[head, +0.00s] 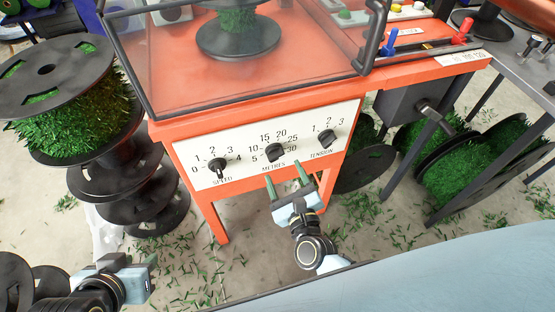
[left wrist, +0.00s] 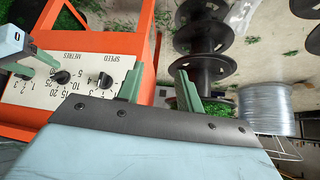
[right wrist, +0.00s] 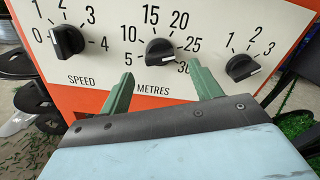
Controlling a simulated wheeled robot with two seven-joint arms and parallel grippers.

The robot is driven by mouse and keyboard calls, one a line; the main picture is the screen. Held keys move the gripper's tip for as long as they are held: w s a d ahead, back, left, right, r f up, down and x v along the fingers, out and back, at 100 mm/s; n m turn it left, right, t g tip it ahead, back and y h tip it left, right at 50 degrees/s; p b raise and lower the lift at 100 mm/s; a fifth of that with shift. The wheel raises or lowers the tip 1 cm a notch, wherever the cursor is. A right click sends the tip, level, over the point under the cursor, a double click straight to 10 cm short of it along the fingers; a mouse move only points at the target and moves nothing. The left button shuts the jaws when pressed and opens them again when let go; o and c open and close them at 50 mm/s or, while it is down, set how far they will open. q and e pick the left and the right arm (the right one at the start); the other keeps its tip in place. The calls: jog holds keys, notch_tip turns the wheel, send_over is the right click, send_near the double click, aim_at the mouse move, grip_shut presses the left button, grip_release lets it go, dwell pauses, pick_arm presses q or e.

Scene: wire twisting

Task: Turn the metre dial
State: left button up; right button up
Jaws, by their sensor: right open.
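The metres dial (head: 275,152) is a black knob in the middle of the white control panel (head: 240,172), with numbers 5 to 30 around it. It shows large in the right wrist view (right wrist: 160,52) and small in the left wrist view (left wrist: 61,77). I cannot tell its exact setting. My right gripper (head: 284,174) is open and empty just in front of and below this dial. In the right wrist view its green fingertips (right wrist: 163,88) are spread either side below the knob, apart from it. My left gripper (head: 130,268) is open and empty, low at the left, away from the panel.
The speed dial (right wrist: 66,40) is left of the metres dial and the tension dial (right wrist: 242,67) is right. The panel is on an orange machine (head: 330,95) with a clear guard above. Black spools with green strands (head: 85,115) stand at the left.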

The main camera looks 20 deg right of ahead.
aim_at(277, 159)
jog(key=w+b, duration=0.1)
jog(key=w, duration=0.4)
jog(key=shift+w+a, duration=0.1)
pick_arm(q)
jog(key=w+d+r+t+h, duration=0.1)
jog(key=w+d+r+t, duration=0.1)
jog(key=w+r+t, duration=0.1)
jog(key=shift+w+r+t, duration=0.3)
jog(key=shift+w, duration=0.45)
pick_arm(e)
jog(key=shift+w, duration=0.5)
pick_arm(q)
jog(key=shift+d, duration=0.1)
pick_arm(e)
jog(key=c, duration=1)
pick_arm(q)
jog(key=shift+s+f, duration=0.15)
